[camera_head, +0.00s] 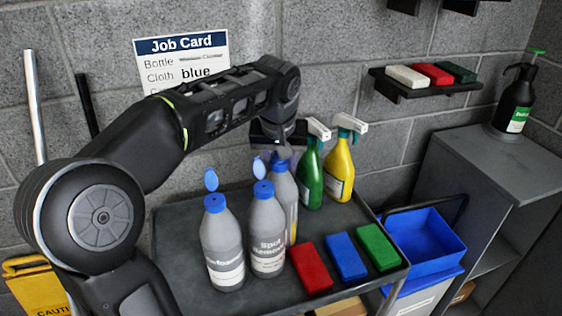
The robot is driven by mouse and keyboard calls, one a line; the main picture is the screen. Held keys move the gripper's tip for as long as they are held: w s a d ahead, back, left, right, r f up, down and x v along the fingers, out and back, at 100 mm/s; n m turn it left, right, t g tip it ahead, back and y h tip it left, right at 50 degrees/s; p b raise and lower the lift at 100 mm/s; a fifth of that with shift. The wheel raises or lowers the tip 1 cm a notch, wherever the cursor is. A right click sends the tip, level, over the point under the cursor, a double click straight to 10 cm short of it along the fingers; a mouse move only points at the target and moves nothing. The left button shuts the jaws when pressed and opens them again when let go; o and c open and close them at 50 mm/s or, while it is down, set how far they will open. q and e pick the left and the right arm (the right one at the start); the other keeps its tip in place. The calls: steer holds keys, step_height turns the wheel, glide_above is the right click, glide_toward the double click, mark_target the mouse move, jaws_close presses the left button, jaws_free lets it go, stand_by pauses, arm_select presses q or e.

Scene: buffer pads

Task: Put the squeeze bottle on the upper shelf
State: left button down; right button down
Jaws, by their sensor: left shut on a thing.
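Grey squeeze bottles with blue flip caps stand on the dark cart top (178,222). Two are in front, a left one (222,250) and one labelled "Spot Remover" (267,240), both with lids up. A third grey bottle (284,186) is behind them, partly hidden. My left gripper (281,150) reaches down from above and is shut at the top of this third bottle; its fingers are hard to make out. A wall shelf (388,90) at upper right bears white, red and green pads. Dark shelf-like parts (462,6) are cut off at the top edge. My right gripper is not in view.
Green (311,172) and yellow (341,165) spray bottles stand close right of the held bottle. Red (311,268), blue (346,257) and green (378,247) pads lie at the cart's right front. A blue bin (425,238) and grey cabinet (475,160) with a black pump bottle (516,98) are right.

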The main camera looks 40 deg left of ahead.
arm_select(q)
steer(key=c, duration=0.9)
jaws_free()
steer(key=shift+f, duration=0.1)
steer(key=shift+c, duration=0.2)
